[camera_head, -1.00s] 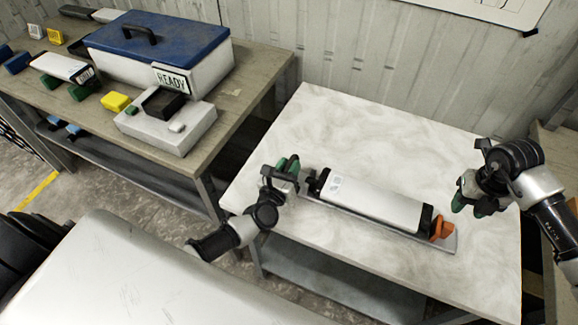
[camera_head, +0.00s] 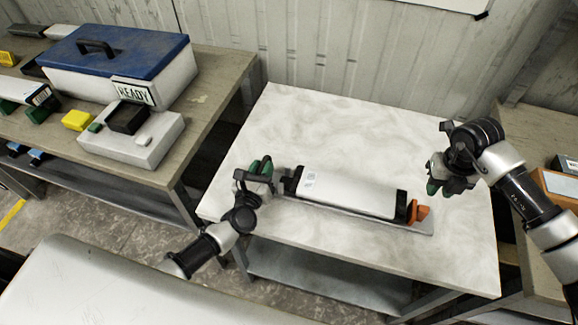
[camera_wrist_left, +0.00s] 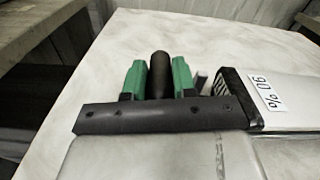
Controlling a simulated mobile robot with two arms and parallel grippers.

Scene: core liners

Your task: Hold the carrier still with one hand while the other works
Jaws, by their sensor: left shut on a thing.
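A long white box-like body with black ends (camera_head: 345,192), which I take to be the carrier, lies flat on a thin grey base plate (camera_head: 420,229) on the marbled table. An orange piece (camera_head: 418,211) sits at its right end. My left gripper (camera_head: 262,168) is at its left end, its green fingers shut on a dark upright handle (camera_wrist_left: 158,74). In the left wrist view, the carrier (camera_wrist_left: 285,98) bears a label that appears upside down. My right gripper (camera_head: 440,187) hangs beyond the right end, apart from the carrier; its finger gap is unclear.
The marbled table (camera_head: 330,125) is clear behind the carrier. On the left bench stand a blue-lidded box (camera_head: 115,60), a "READY" sign (camera_head: 133,93), a grey device (camera_head: 140,140) and a yellow block (camera_head: 77,120). Another bench (camera_head: 545,235) stands at the right.

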